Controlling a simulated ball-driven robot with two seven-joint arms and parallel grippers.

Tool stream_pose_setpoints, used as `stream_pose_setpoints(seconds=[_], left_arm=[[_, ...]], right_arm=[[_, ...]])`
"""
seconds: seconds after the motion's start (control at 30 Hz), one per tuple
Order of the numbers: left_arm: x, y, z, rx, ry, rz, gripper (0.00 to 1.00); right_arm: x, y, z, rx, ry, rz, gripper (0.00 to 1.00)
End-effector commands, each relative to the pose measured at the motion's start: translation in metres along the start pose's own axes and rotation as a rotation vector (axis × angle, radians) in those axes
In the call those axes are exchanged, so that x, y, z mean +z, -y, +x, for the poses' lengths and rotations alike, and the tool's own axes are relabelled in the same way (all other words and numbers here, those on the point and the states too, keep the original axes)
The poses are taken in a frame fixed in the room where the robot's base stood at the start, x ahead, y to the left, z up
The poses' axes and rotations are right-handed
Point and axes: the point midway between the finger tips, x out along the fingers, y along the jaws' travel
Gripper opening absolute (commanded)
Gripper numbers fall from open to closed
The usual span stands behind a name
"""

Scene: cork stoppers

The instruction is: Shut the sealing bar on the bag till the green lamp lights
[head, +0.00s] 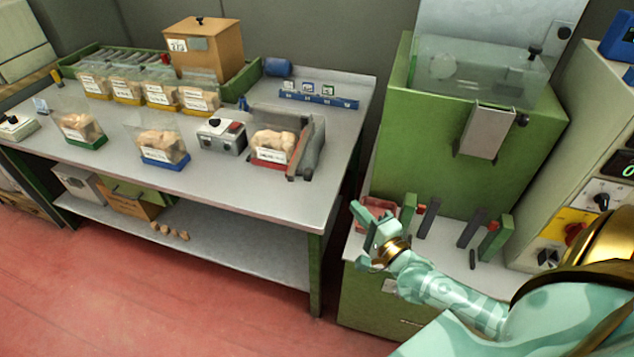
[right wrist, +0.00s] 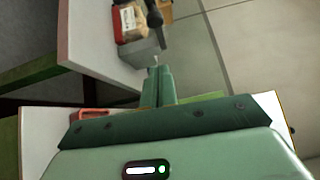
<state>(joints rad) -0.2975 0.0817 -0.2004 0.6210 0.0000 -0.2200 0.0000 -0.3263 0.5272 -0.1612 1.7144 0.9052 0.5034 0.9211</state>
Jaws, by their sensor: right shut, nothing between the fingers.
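A clear bag of corks (head: 273,142) stands in a red base at the right end of the grey table. A grey and brown upright piece, which looks like the sealing bar (head: 307,150), stands against its right side; I cannot tell whether it is open. In the right wrist view the bag's red base (right wrist: 128,22) and a dark bar (right wrist: 154,14) show beyond the fingertips. My right gripper (head: 357,212) is shut and empty, right of the table and apart from the bag; its fingers (right wrist: 157,72) also show in the right wrist view. No lit green lamp shows near the bag. My left gripper is out of view.
A grey control box (head: 222,136) stands left of the bag. Bags in green (head: 86,142) and blue (head: 164,162) bases stand further left. A green machine (head: 420,138) with a clear hopper stands right of the table. The table's front strip is clear.

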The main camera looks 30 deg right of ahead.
Motion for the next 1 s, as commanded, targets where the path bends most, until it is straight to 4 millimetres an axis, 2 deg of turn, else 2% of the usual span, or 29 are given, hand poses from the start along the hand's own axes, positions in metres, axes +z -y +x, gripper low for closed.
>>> stream_pose_setpoints(seconds=[0.43, 0.5, 0.7, 1.0], left_arm=[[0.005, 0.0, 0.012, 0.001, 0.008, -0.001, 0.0], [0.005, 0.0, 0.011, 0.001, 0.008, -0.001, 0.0], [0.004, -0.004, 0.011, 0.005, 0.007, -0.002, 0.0], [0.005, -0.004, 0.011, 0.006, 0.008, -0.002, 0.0]], right_arm=[[0.0, -0.002, 0.09, 0.0, 0.001, -0.006, 0.0], [0.009, -0.001, 0.099, 0.0, 0.001, -0.001, 0.0], [0.025, -0.001, 0.115, 0.001, 0.001, -0.005, 0.0], [0.029, -0.001, 0.118, 0.003, 0.002, -0.008, 0.0]])
